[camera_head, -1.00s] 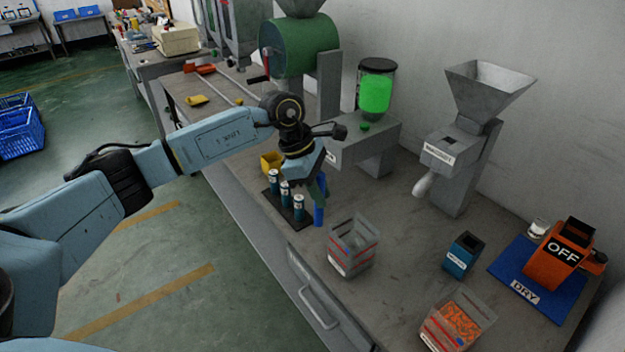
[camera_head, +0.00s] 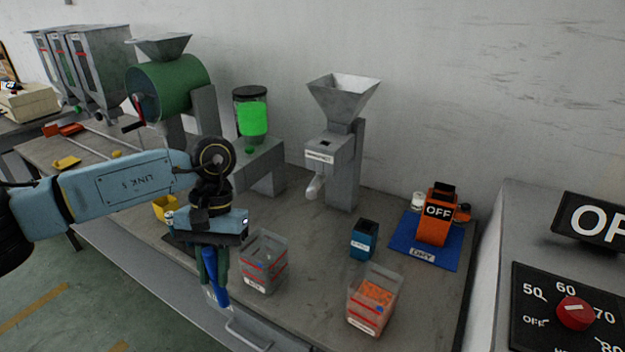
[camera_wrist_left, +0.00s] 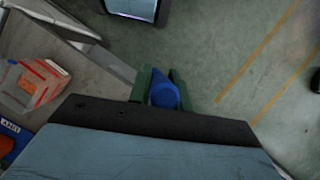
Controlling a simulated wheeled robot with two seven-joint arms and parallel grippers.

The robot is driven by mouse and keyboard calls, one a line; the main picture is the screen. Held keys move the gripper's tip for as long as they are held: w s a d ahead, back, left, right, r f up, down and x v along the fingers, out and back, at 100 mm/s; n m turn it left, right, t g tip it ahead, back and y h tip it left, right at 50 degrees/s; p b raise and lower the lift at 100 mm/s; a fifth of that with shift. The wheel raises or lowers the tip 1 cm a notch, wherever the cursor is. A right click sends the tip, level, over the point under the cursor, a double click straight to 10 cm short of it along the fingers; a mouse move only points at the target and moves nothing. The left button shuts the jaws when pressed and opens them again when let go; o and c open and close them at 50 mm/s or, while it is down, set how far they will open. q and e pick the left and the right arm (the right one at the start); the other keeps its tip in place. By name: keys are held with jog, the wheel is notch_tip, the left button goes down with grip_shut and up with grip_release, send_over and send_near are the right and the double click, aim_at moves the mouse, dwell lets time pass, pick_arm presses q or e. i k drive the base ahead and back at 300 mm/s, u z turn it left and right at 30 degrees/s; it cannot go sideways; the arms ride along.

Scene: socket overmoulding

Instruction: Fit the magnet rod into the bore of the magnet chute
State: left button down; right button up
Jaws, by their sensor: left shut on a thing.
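The magnet chute (camera_head: 344,165) is a grey machine with a funnel on top, a labelled front block and a pale spout (camera_head: 315,187). It stands against the wall. A small dark opening shows on top of its block; I cannot tell if this is the bore. My left gripper (camera_head: 213,272) is shut on a blue rod, which I take for the magnet rod (camera_wrist_left: 165,92). The rod hangs down between the green fingers near the table's front edge, left of and nearer than the chute. My right gripper is not in view.
A clear box (camera_head: 262,268) stands just right of the gripper. The black rack (camera_head: 178,240) is mostly behind my arm.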

aim_at(326, 162)
jog(key=k, duration=0.25)
jog(key=u, duration=1.6)
jog(key=i, duration=1.05)
jog(key=z, duration=2.2)
